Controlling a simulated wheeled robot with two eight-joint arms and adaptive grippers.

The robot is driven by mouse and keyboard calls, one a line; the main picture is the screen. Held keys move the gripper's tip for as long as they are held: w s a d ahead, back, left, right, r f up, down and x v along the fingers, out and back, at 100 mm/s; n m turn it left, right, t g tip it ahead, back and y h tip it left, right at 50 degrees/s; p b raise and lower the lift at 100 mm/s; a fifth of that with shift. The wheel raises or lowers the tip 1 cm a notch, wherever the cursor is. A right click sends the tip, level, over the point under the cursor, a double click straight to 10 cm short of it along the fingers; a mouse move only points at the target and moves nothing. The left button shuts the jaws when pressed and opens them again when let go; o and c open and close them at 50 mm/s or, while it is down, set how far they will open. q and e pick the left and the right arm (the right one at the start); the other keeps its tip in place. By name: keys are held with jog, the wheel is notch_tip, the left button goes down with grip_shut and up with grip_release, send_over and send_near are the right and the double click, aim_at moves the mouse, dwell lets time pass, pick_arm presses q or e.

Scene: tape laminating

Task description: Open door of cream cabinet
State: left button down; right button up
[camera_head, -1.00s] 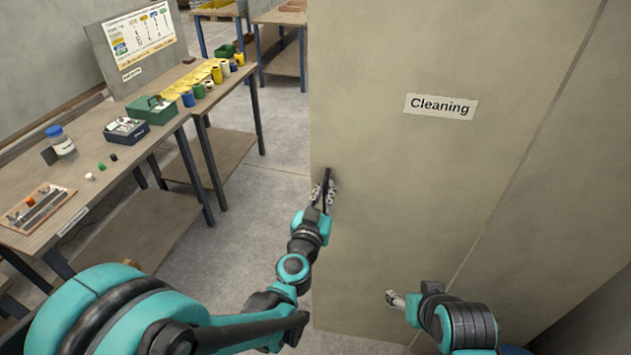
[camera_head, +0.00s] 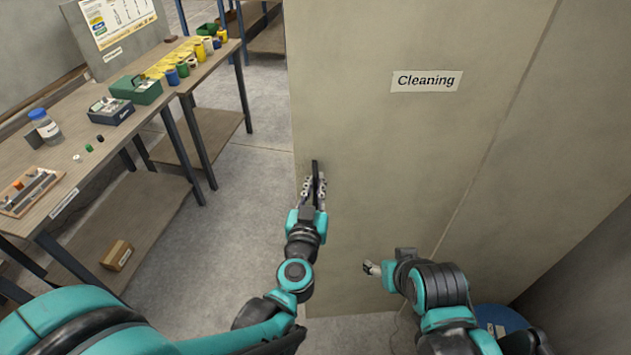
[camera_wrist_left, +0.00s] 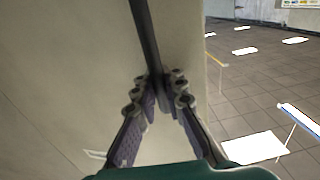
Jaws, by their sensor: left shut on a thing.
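The cream cabinet (camera_head: 400,150) stands at the centre right of the head view, with a "Cleaning" label (camera_head: 426,81) on its front. A dark vertical handle (camera_head: 316,172) is near the left edge of its door. My left gripper (camera_head: 313,190) is shut on this handle. In the left wrist view, its fingers (camera_wrist_left: 160,95) close around the lower part of the black bar (camera_wrist_left: 143,35). The door looks closed or nearly so; I cannot tell whether there is a gap. My right gripper (camera_head: 371,268) is low in front of the cabinet, apart from it; its fingers are too small to read.
A workbench (camera_head: 60,180) with boxes, jars and tape rolls runs along the left. A small cardboard box (camera_head: 117,256) lies on its lower shelf. Open grey floor (camera_head: 245,215) lies between the bench and the cabinet. A blue round object (camera_head: 500,322) is at the lower right.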

pick_arm(q)
jog(key=c, duration=1.9)
grip_release()
jog(key=shift+a, duration=0.2)
jog(key=shift+o, duration=0.2)
jog(key=shift+s, duration=0.3)
jog(key=v, duration=1.1)
jog(key=shift+s, duration=0.2)
notch_tip(320, 180, up, 4)
jog(key=w+d+m+h, duration=0.1)
jog(key=w+m+h, duration=0.1)
jog(key=h, duration=0.1)
jog(key=s+a+f+n+g+y, duration=0.2)
jog(key=s+a+f+g+y, duration=0.1)
jog(key=a, duration=0.6)
jog(key=s+a+f+n+g+y, duration=0.2)
jog(key=s+a+f+g, duration=0.3)
jog(key=a, duration=0.5)
notch_tip(320, 180, down, 4)
jog(key=g+y, duration=0.1)
jog(key=g, duration=0.1)
jog(key=shift+a+g+y, duration=0.25)
jog(key=shift+g+y, duration=0.05)
jog(key=shift+y, duration=0.1)
